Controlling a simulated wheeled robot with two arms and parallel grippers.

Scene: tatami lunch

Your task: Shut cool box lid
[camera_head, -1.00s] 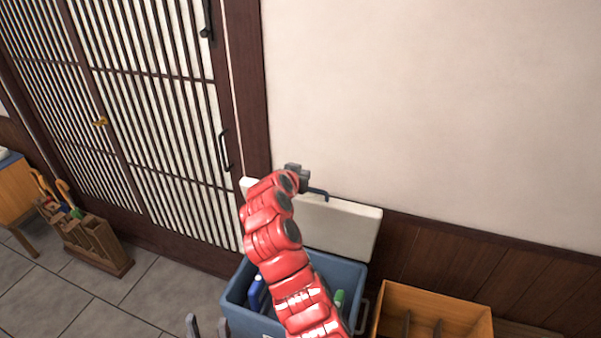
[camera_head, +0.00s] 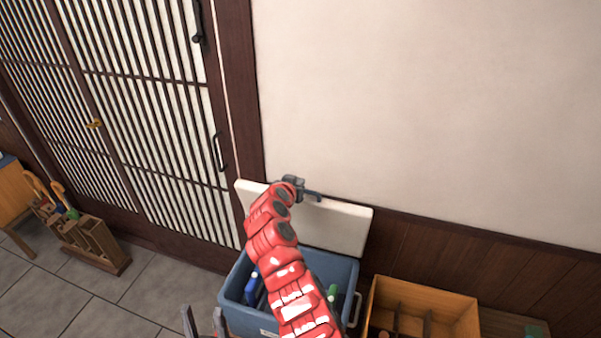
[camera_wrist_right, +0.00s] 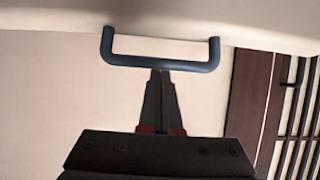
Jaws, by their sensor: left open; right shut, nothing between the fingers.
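The blue cool box (camera_head: 232,292) stands on the floor by the wall. Its white lid (camera_head: 345,226) is up, near vertical against the wall. A dark blue bar handle (camera_head: 316,196) is on the lid's upper edge; it also shows in the right wrist view (camera_wrist_right: 160,65). My right gripper (camera_wrist_right: 160,73) is shut and empty, its fingertips at the handle's crossbar. I cannot tell whether they touch it. In the head view my red right arm crosses over the box and hides part of it. My left gripper (camera_head: 204,320) is open at the bottom edge, left of the box.
Bottles (camera_head: 252,290) stand inside the box. A wooden divided crate (camera_head: 440,302) is close to its right. A slatted sliding door (camera_head: 150,130) is behind left, with a wooden umbrella stand (camera_head: 92,245) before it. Tiled floor (camera_head: 150,295) is clear between stand and box.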

